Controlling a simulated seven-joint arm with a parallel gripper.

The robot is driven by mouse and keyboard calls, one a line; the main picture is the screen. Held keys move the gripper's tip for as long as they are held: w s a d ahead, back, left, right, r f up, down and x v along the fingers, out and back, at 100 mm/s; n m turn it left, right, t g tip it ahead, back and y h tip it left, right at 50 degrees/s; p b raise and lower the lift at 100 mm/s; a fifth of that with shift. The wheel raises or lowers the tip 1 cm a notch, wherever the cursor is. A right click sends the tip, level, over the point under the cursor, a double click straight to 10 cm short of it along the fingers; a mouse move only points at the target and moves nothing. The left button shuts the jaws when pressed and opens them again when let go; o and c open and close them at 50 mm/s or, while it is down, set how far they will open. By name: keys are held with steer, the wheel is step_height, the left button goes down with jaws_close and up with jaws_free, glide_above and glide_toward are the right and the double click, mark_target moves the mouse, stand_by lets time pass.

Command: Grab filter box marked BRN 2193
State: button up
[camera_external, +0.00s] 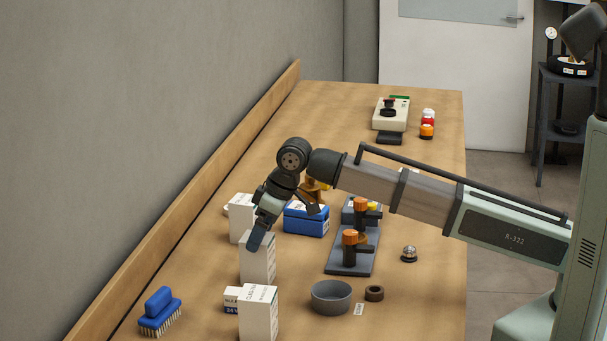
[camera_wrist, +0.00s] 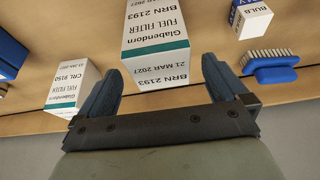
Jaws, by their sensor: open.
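The filter box marked BRN 2193 (camera_wrist: 155,45) is a white upright carton with a teal band. Its lettering reads upside down in the wrist view, and its near end lies between the two fingers. My gripper (camera_wrist: 161,72) is open, with a finger on either side of the box's near end. In the external view the gripper (camera_external: 257,238) is tilted down at the top of the middle white box (camera_external: 258,265), partly hiding it. I cannot tell whether the fingers touch the box.
A similar box marked CRL 9150 (camera_wrist: 70,88) stands to the left in the wrist view. A bulb box (camera_wrist: 250,15) and blue brush (camera_wrist: 270,66) are to the right. Another white carton (camera_external: 259,315), a grey bowl (camera_external: 331,298) and a blue box (camera_external: 306,220) stand nearby.

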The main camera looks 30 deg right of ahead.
mark_target(258, 260)
steer(key=x, duration=0.3)
steer(key=shift+f, duration=0.25)
steer(key=shift+c, duration=0.5)
steer(key=c, duration=1.3)
steer(key=shift+o, duration=0.2)
